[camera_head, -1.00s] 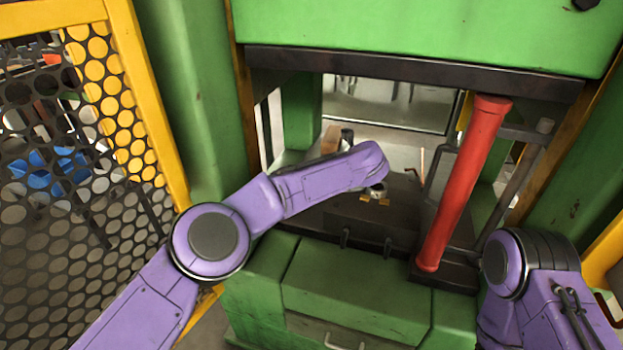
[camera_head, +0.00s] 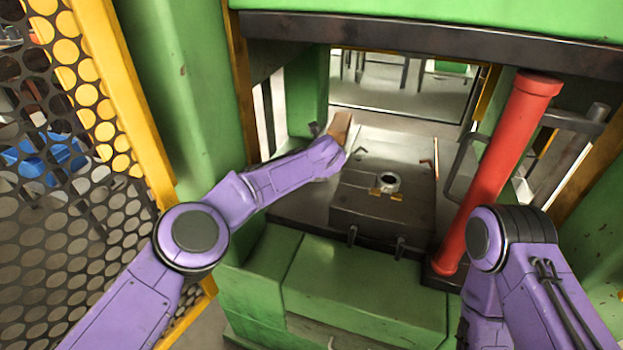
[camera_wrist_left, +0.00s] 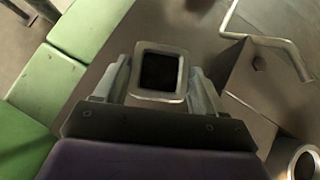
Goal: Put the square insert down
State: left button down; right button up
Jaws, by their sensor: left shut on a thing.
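The square insert (camera_wrist_left: 158,97) is a grey metal piece with a rounded square opening. In the left wrist view it sits between the two fingers of my left gripper (camera_wrist_left: 158,76), which is shut on it. Dark flat metal lies behind it; I cannot tell whether the insert touches that surface. In the head view my left wrist is over the left side of the press bed (camera_head: 287,207), and my left gripper and the insert are hidden. My right gripper is out of view.
A dark die block (camera_head: 372,212) with a round metal ring (camera_head: 388,182) on top stands right of my left wrist. A brown block (camera_head: 341,127) is behind the wrist. A red cylinder (camera_head: 500,165) slants at the right. A yellow mesh guard (camera_head: 128,95) stands left.

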pick_arm(q)
jog(key=f, duration=0.1)
jog(key=f+b, duration=0.1)
jog(key=f, duration=0.1)
jog(key=w+a+f+b, duration=0.1)
jog(key=shift+w+a+f, duration=0.1)
jog(key=shift+f, duration=0.3)
jog(key=shift+r, duration=0.25)
jog(key=shift+f, duration=0.15)
jog(key=shift+c, duration=0.4)
grip_release()
jog(key=shift+s, duration=0.2)
